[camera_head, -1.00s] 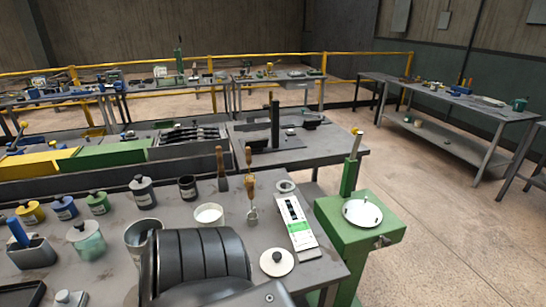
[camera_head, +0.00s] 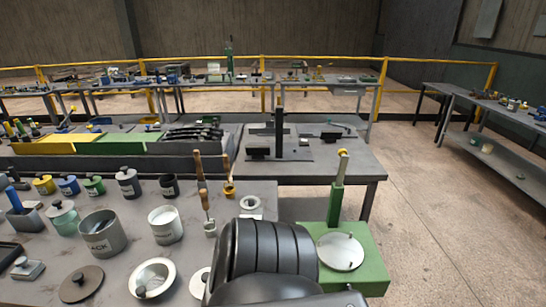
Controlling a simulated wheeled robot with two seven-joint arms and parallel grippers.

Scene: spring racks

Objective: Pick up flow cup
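Several vessels stand on the near grey bench (camera_head: 120,235); none carries a readable flow cup label. A small metal cup (camera_head: 210,228) with a long upright wooden handle may be the flow cup, but I cannot be sure. Other cups are a grey can (camera_head: 102,234) with dark lettering, a white cup (camera_head: 165,225) and a wide pale bowl (camera_head: 152,279) at the front edge. A dark ribbed link of my own arm covers the bench's right front and hides what is behind it. Neither gripper is visible.
Small lidded pots (camera_head: 94,186) and a dark cup (camera_head: 169,186) stand in a row behind. A brush with a yellow ferrule (camera_head: 228,182) is near the small cup. A green stand with a round plate (camera_head: 340,252) is at right. Open floor (camera_head: 440,230) lies beyond it.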

